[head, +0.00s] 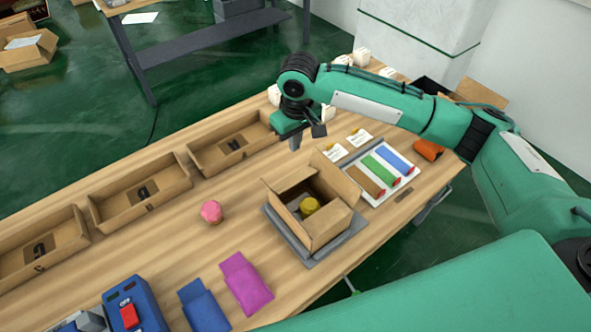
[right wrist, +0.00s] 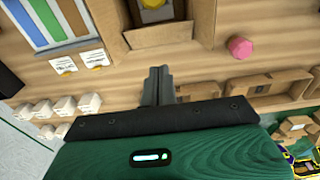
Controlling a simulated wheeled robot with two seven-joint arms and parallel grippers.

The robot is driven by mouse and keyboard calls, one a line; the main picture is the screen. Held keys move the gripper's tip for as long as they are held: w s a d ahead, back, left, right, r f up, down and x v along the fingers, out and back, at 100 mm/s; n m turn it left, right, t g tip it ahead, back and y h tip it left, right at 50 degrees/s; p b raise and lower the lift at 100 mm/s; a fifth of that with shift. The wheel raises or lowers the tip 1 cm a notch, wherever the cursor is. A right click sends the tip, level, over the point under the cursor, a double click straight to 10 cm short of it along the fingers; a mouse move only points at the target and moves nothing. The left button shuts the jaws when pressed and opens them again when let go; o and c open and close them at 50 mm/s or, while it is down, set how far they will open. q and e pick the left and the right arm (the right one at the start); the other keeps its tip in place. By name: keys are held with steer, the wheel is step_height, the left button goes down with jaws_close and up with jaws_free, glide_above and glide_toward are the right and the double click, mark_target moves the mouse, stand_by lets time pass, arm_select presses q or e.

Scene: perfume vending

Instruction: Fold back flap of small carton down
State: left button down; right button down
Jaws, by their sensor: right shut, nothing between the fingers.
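The small brown carton (head: 330,232) stands open on a grey plate (head: 270,212), with a yellow round item (head: 309,206) inside. A tall flap (head: 338,178) stands up at its far right side. In the right wrist view, the carton's near flap (right wrist: 160,35) and the yellow item (right wrist: 152,4) show at the top. My right gripper (head: 295,143) is shut and empty beyond the carton's back side. Its fingers (right wrist: 158,74) point toward the flap with a small gap. Whether they touch it cannot be told from the head view. My left gripper is not in view.
A white tray (head: 350,166) with brown, green and blue strips lies right of the carton. Several open brown boxes (head: 140,210) line the far edge. A pink item (head: 211,211) sits on clear table left of the carton. Purple (head: 246,282) and blue (head: 203,305) pieces lie nearer.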

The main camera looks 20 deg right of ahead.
steer(key=p, duration=0.2)
glide_above(297, 181)
steer(key=w, duration=0.1)
steer(key=f, duration=0.7)
steer(key=shift+w+a+f, duration=0.1)
steer(key=shift+w+a, duration=0.1)
steer(key=shift+a, duration=0.1)
steer(key=f, duration=0.1)
steer(key=s+f+p, duration=0.1)
steer(key=f, duration=0.1)
steer(key=shift+s+d+f+p, duration=0.15)
steer(key=shift+d+p, duration=0.15)
steer(key=shift+p, duration=0.1)
steer(key=shift+s+f, duration=0.25)
steer(key=shift+f, duration=0.3)
